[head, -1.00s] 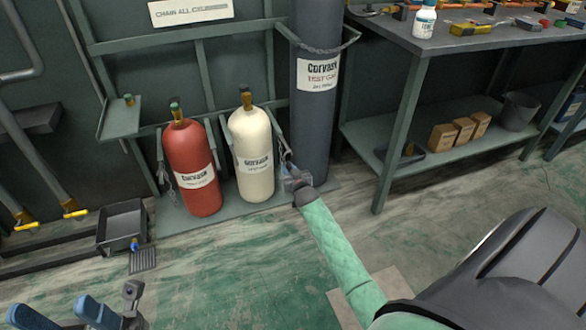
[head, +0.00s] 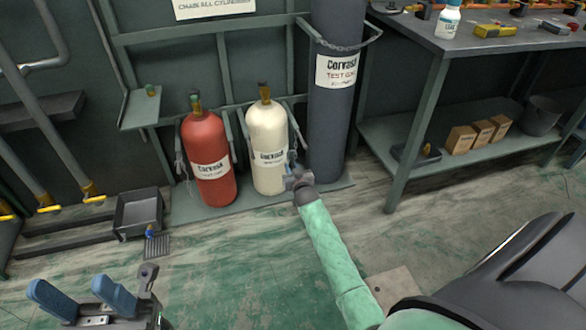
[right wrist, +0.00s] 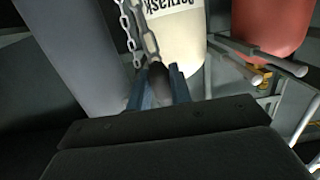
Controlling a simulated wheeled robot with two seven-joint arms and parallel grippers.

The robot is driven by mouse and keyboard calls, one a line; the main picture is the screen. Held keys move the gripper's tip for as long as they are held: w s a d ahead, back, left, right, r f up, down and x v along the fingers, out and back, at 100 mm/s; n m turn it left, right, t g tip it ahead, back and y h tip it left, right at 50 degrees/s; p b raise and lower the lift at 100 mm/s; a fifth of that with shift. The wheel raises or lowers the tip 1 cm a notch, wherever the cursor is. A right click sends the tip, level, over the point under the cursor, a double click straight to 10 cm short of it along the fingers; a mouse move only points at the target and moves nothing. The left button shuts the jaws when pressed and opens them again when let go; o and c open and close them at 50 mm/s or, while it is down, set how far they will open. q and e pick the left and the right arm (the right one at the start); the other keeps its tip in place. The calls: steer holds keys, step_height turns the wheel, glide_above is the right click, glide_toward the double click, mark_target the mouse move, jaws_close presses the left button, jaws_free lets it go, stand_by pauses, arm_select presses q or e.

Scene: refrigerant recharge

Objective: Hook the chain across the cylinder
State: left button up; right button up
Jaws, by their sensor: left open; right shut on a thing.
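A cream cylinder (head: 268,140) stands upright on the low rack between a red cylinder (head: 207,165) and a tall dark grey cylinder (head: 332,120). My right gripper (head: 291,168) is at the cream cylinder's right side, low down. In the right wrist view my right gripper (right wrist: 160,85) is shut on the end of a chain (right wrist: 138,30), which runs up from its fingers in front of the cream cylinder (right wrist: 180,45). The far end of the chain is out of that view. My left gripper (head: 82,298) is open and empty at the lower left, far from the cylinders.
A chain (head: 340,45) crosses the tall grey cylinder. Another short chain hangs left of the red cylinder. A workbench (head: 480,40) stands at right, with boxes on its lower shelf. A black tray (head: 138,213) lies on the floor at left.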

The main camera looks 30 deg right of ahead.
steer(key=w+a+p, duration=0.1)
steer(key=a, duration=0.6)
steer(key=shift+w, duration=0.25)
stand_by(0.4)
